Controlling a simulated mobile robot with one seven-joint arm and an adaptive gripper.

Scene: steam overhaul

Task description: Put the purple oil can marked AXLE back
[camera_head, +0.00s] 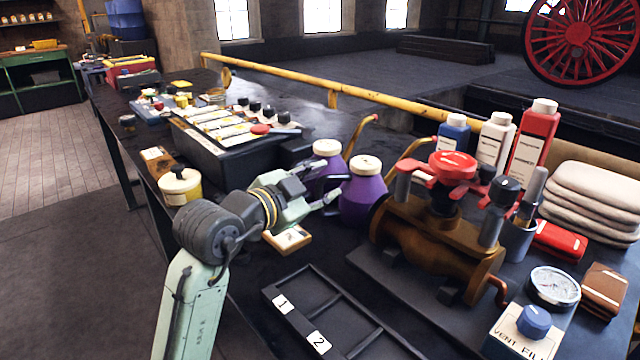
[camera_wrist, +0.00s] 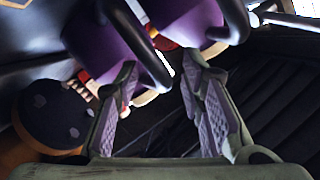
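Two purple oil cans with cream caps stand close together on the dark bench, a front one (camera_head: 362,198) and a rear one (camera_head: 326,176). I cannot read AXLE on either. My gripper (camera_head: 334,202) is just left of the front can, pointing at it, and overlaps the rear can's lower part in the head view.
A black divided tray (camera_head: 275,305) marked 1 and 2 lies in front. A brown valve assembly (camera_head: 425,240) with a red handwheel stands right of the cans. A yellow pot (camera_head: 180,187) and a small wooden plate (camera_head: 288,240) are near my arm. Bottles stand behind the valve.

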